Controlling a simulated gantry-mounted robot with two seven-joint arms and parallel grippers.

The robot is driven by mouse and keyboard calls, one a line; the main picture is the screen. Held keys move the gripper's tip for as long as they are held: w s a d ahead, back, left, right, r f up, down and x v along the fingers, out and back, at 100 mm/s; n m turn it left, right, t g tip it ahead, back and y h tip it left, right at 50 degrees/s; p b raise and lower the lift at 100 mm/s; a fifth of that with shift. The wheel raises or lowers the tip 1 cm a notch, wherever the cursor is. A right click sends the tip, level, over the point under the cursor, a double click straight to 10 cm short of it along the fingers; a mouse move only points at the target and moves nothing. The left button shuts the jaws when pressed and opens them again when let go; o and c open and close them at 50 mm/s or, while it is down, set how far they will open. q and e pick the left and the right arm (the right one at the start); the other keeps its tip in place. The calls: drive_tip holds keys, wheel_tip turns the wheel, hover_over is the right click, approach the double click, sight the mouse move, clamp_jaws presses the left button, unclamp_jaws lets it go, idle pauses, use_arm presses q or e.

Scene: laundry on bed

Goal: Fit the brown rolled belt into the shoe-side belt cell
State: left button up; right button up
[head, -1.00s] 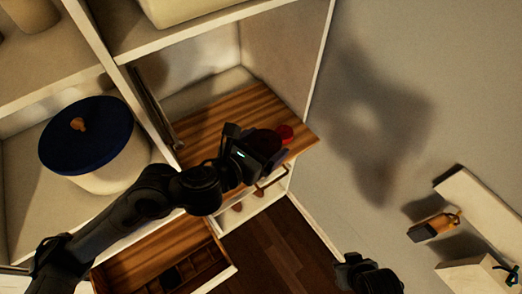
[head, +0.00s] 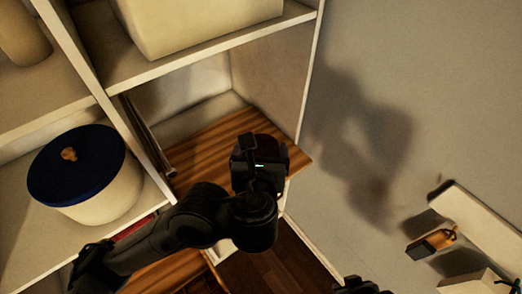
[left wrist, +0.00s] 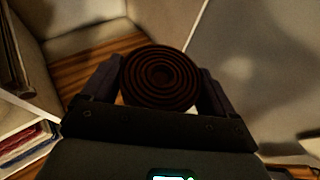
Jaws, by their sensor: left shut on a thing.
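The brown rolled belt (left wrist: 160,78) is a dark spiral coil between the two fingers of my left gripper (left wrist: 158,88) in the left wrist view. The fingers are shut on its sides and the coil's flat face shows. The drawer (head: 172,276) at the bottom left is mostly covered by my left arm. I cannot make out the belt cell. My right gripper (head: 362,287) is cut off at the bottom edge.
The wooden shelf (head: 215,142) sits in a white cabinet. A cream box with a blue lid (head: 76,165) stands at left. Folded red and blue cloth (left wrist: 28,140) shows at the left wrist view's lower left. A white wall ledge (head: 485,225) is at right.

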use_arm(q)
drive_tip(key=f+m+h, duration=0.1)
drive_tip(key=a+m+h, duration=0.1)
drive_tip(key=h, duration=0.1)
drive_tip(key=f+m+g+h, duration=0.1)
drive_tip(key=m, duration=0.1)
drive_tip(key=shift+s+a+f, duration=0.3)
drive_tip(key=shift+s, duration=0.05)
drive_tip(key=s+f+m+g+h, duration=0.3)
drive_tip(key=f+m+g+h, duration=0.1)
drive_tip(key=f, duration=0.5)
drive_tip(key=s+f+m+g+h, duration=0.25)
drive_tip(key=f+m+h, duration=0.2)
drive_tip(key=f, duration=0.45)
drive_tip(key=w+a+f+n+t+y, duration=0.1)
drive_tip(key=w+a+n+t+y, duration=0.35)
drive_tip(key=a+n+y, duration=0.4)
drive_tip(key=w+a+f+n+t+y, duration=0.1)
drive_tip(key=w+a+n+t+y, duration=0.3)
drive_tip(key=a, duration=0.7)
drive_tip(key=d+f+m+g+h+b, duration=0.1)
drive_tip(key=d+f+b, duration=0.3)
drive_tip(key=b, duration=0.5)
drive_tip(key=d+f+m+h+b, duration=0.2)
drive_tip(key=d+f+h+b, duration=0.1)
drive_tip(key=d+b, duration=0.4)
drive_tip(key=b, duration=0.3)
drive_tip(key=shift+s+d+f+m+g, duration=0.15)
drive_tip(key=shift+d+f+m+g, duration=0.2)
drive_tip(key=shift+f+m+g, duration=0.05)
